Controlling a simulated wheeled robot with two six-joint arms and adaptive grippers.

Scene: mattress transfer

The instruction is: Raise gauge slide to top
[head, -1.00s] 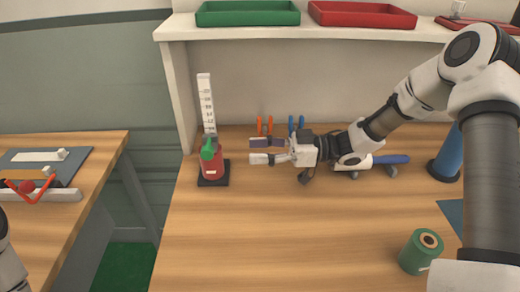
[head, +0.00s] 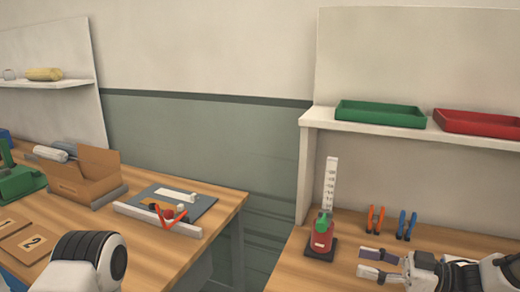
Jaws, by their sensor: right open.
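The gauge stands upright on the right table in the head view. It has a tall white marked scale (head: 331,185), a red body (head: 320,240) and a dark square base (head: 321,250). A green part (head: 324,222), which looks like its slide, sits low, at the foot of the scale and against the red body. My right gripper (head: 362,263) is to the right of the gauge, pointing left, with its two fingers apart and nothing between them. A gap separates the fingertips from the gauge. My left gripper is out of view; only part of my left arm shows at bottom left.
Orange pliers (head: 376,219) and blue pliers (head: 406,225) stand behind my right gripper. A shelf (head: 340,122) above holds a green tray (head: 380,114) and a red tray (head: 480,123). The left table (head: 225,215) carries a cardboard box (head: 82,178) and a dark mat (head: 200,203).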

